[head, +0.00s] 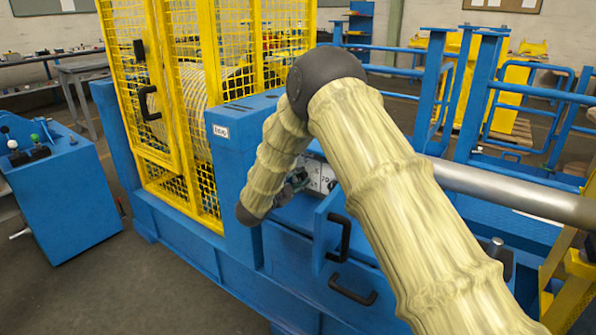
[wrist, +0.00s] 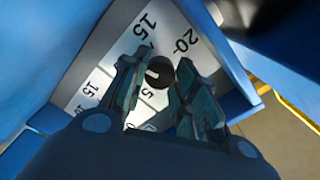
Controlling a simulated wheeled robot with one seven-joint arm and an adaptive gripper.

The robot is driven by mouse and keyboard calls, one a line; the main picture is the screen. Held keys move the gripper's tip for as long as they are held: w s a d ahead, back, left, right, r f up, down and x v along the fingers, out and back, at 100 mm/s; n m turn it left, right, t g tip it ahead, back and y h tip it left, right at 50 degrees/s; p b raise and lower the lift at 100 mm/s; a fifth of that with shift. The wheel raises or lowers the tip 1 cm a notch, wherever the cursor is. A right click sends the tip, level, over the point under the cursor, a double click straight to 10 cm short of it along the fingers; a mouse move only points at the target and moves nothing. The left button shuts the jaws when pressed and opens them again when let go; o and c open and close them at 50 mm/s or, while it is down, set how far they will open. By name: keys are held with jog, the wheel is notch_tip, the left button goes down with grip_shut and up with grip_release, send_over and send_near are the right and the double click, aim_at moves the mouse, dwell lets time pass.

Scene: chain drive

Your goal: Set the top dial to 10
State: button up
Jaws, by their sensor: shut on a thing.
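A white dial plate (wrist: 118,58) with black scale numbers, among them 15, 20 and 5, shows in the wrist view. A round black knob (wrist: 158,73) with a short white mark stands on it. My gripper (wrist: 156,78) has one finger on each side of the knob and is shut on it. The fingers hide part of the scale, so I cannot read which number the mark points at. A second scale with small numbers (wrist: 90,88) lies at the left. In the head view my arm hides most of the dial plate (head: 327,176), with my gripper (head: 296,182) beside it.
Blue walls (wrist: 250,35) enclose the plate closely in the wrist view. In the head view a yellow mesh cage (head: 190,100) stands left of my arm, black handles (head: 338,238) are on the blue front, and a steel shaft (head: 510,192) runs right.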

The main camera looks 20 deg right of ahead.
jog(key=n+p, duration=0.3)
jog(key=n, duration=0.1)
jog(key=shift+a+r+n+p, duration=0.1)
jog(key=shift+n+p, duration=0.2)
jog(key=shift+n, duration=0.1)
jog(key=shift+n+p, duration=0.4)
jog(key=shift+n, duration=0.1)
jog(key=o, duration=1)
jog(key=v, duration=1.1)
jog(key=shift+s+a, duration=0.3)
